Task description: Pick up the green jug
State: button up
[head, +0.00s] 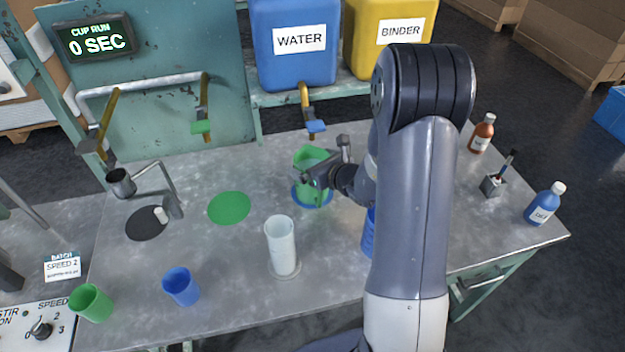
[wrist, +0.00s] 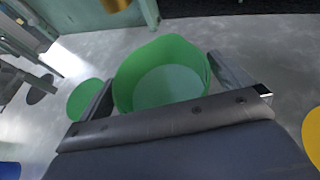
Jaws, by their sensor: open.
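The green jug (head: 311,156) stands upright on the blue disc (head: 299,197) on the table, below the blue WATER container's tap. In the wrist view the jug (wrist: 168,62) is open-topped, has a small lip and looks empty. My gripper (head: 326,166) is open, with one finger on each side of the jug. The wrist view shows the jug between the two fingers (wrist: 165,90); whether either finger touches it I cannot tell. The gripper hides part of the jug in the head view.
A clear cylinder (head: 281,246) stands in front. A green cup (head: 91,302) and a blue cup (head: 181,287) are at front left. My arm partly hides a blue vessel (head: 368,236). The green disc (head: 229,208) is bare. Bottles (head: 544,205) stand at right.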

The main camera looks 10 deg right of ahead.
jog(key=c, duration=1.2)
jog(key=shift+r, duration=0.1)
jog(key=shift+c, duration=0.2)
